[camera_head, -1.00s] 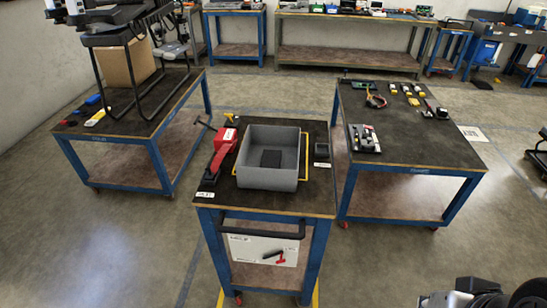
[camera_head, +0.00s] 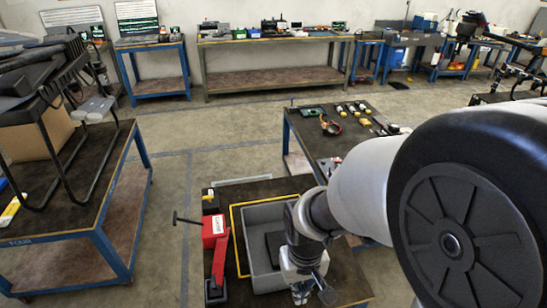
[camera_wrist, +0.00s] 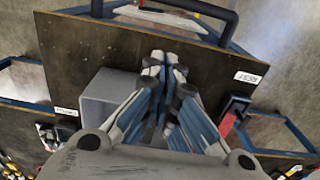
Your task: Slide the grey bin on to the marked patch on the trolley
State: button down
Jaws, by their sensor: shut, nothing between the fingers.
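The grey bin (camera_head: 258,270) stands on the dark top of the trolley (camera_head: 250,190), with a dark rectangle on its floor. The yellow outline of the marked patch (camera_head: 236,225) shows along the bin's left and far sides; its near part is hidden. My gripper (camera_head: 301,288) is shut and empty, pointing down at the bin's near right part. In the wrist view the shut fingers (camera_wrist: 165,64) cover part of the bin (camera_wrist: 105,100), which shows to their left. I cannot tell whether they touch it.
A red tool (camera_head: 214,232) lies close along the bin's left side. The trolley's black handle (camera_wrist: 185,10) shows in the wrist view. Benches stand left (camera_head: 90,180) and right (camera_head: 310,130), with several small items on the right one. My arm hides the right side.

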aim_at(290, 298)
notch_tip(290, 298, down, 11)
jog(key=b, duration=0.4)
jog(key=shift+s+a, duration=0.1)
jog(key=w, duration=0.2)
jog(key=shift+w+a+r, duration=0.2)
jog(key=shift+w+a, duration=0.4)
jog(key=shift+w, duration=0.4)
jog(key=shift+w+r, duration=0.1)
